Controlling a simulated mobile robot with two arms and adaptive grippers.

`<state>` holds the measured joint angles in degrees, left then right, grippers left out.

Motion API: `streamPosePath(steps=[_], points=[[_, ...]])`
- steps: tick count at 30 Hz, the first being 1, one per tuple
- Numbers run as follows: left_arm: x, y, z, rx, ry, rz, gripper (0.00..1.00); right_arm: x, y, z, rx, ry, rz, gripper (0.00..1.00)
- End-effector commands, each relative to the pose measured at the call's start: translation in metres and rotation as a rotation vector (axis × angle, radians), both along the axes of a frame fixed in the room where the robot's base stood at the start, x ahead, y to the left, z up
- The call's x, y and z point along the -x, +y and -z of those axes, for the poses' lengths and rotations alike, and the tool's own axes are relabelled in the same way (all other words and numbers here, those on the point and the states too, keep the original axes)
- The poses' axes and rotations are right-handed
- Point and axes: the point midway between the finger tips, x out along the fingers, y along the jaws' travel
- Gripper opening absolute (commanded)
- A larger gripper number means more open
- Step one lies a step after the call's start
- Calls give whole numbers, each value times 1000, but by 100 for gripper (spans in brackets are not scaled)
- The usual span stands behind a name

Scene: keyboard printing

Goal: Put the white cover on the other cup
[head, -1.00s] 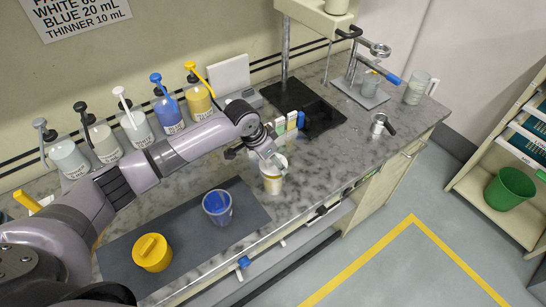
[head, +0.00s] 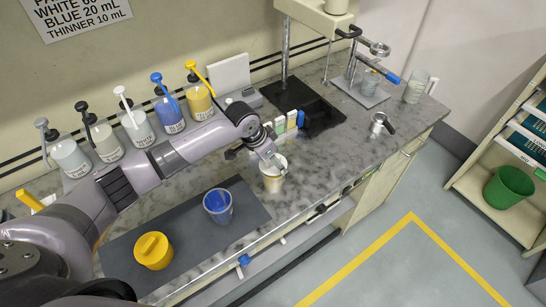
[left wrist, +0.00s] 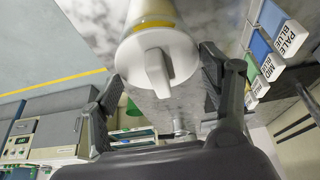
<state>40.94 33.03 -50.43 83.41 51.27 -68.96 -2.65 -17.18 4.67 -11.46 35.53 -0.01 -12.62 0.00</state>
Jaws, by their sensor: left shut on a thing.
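The white cover (left wrist: 158,62), a round lid with a raised bar handle, sits between the fingers of my left gripper (left wrist: 160,95), which is shut on it. In the left wrist view it is in line with a pale cup (left wrist: 152,12) with a yellow band; whether it is fully seated cannot be told. In the head view, my left gripper (head: 271,157) is at the top of this pale cup (head: 273,182) near the counter's front edge. A blue-lined cup (head: 217,208) stands uncovered on the dark mat. A yellow cup with a yellow cover (head: 153,250) stands front left. My right gripper is not in view.
Several pump bottles (head: 135,125) line the wall behind my left arm. Small colour-labelled blocks (head: 290,122) stand just behind the pale cup. A black stand base (head: 310,105) is further back. The dark mat (head: 185,222) has bare room around the blue-lined cup.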

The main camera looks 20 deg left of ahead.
Motion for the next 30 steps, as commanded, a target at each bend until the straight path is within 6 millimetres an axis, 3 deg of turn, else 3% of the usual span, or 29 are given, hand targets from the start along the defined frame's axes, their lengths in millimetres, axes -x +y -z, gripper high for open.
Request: streamPosePath(steps=[30], points=[[0, -1, 4, 0, -1, 1, 53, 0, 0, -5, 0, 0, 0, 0]])
